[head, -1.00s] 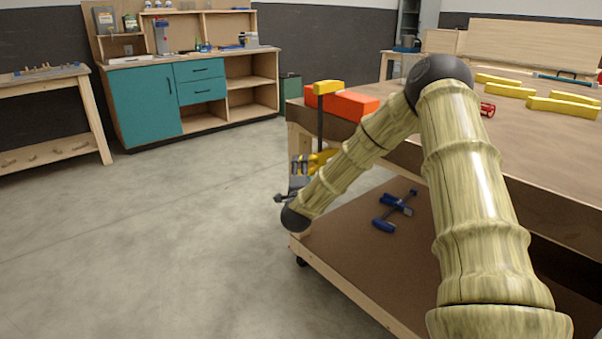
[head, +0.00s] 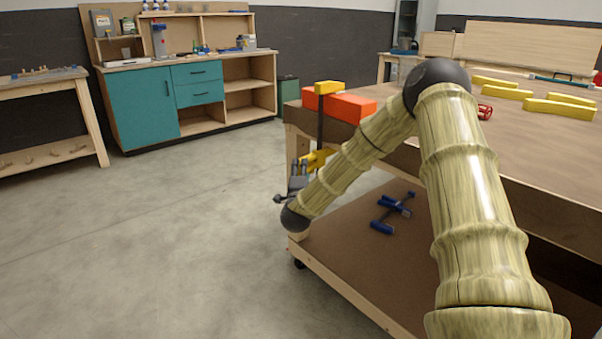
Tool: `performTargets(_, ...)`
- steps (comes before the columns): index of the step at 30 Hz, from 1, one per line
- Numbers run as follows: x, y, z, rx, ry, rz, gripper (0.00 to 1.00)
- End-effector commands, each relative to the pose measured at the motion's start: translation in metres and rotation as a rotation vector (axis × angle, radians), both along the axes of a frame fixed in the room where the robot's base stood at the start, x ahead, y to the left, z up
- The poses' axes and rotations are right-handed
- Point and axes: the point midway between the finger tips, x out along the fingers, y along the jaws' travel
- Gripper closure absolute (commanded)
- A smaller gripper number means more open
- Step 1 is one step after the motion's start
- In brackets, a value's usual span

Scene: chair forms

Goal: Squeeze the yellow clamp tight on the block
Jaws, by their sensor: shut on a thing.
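The yellow clamp (head: 328,88) stands upright at the near left corner of the workbench. Its yellow upper jaw lies over the orange-red block (head: 352,108), and its dark bar runs down past the bench edge. Its lower yellow part (head: 317,159) shows below the bench top. The block rests on the bench top, partly hidden behind the clamp and my arm. My gripper (head: 299,168) is below the bench top, at the clamp's lower part, and is shut on it. My wrist hides part of the gripper. Whether the upper jaw presses on the block cannot be told.
The workbench (head: 540,150) carries several yellow pieces (head: 557,107) and a red cylinder (head: 485,112). A blue clamp (head: 393,209) lies on the lower shelf (head: 350,250). A teal cabinet (head: 145,108) stands at the back left. The floor to the left is clear.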

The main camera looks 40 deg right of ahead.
Motion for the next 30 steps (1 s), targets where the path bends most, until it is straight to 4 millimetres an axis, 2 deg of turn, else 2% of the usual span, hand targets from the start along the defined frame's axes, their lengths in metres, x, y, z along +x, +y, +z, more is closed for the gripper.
performTargets(10,0.0,0.0,0.001,0.0,-0.002,-0.001,1.0)
performTargets(11,0.0,0.0,0.001,0.0,-0.002,-0.001,0.52)
performTargets(14,0.0,0.0,0.001,0.0,-0.002,-0.001,0.33)
performTargets(30,0.0,0.0,0.011,0.001,-0.001,0.0,0.32)
